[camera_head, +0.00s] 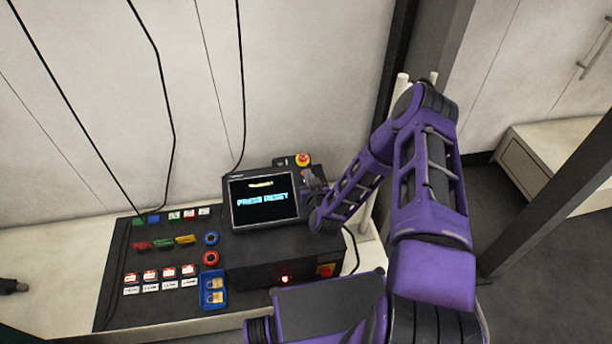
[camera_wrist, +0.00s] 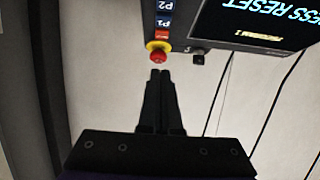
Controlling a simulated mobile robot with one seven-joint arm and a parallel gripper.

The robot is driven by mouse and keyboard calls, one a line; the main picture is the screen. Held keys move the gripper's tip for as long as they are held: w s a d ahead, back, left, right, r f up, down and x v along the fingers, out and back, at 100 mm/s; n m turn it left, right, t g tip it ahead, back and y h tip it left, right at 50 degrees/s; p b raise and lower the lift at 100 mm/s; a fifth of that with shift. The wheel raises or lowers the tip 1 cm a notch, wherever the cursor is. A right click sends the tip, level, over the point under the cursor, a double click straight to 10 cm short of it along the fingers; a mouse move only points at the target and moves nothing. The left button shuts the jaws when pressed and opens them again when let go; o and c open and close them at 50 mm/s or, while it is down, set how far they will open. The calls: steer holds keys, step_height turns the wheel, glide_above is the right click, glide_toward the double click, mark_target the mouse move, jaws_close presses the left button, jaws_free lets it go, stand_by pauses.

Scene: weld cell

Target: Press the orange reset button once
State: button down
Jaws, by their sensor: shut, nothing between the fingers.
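My gripper (camera_wrist: 160,74) is shut and empty in the wrist view. Its fingertips are just short of a red mushroom button with a yellow collar (camera_wrist: 158,51); I cannot tell whether they touch it. This red button (camera_head: 302,158) stands behind the screen in the head view, with my wrist close by. The screen (camera_head: 263,199) reads "PRESS RESET". I cannot tell for sure which button is the orange reset.
Blue P1 and P2 labels (camera_wrist: 165,13) and a black knob (camera_wrist: 198,57) are near the red button. Several padlocks, tags and a blue tray (camera_head: 213,290) lie on the dark mat (camera_head: 185,310). A dark post (camera_head: 425,50) stands at the right.

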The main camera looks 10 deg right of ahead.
steer(key=w+f, duration=0.3)
steer(key=shift+w, duration=0.1)
steer(key=shift+w+f+b, duration=0.3)
steer(key=shift+w+f, duration=0.1)
steer(key=shift+f, duration=0.25)
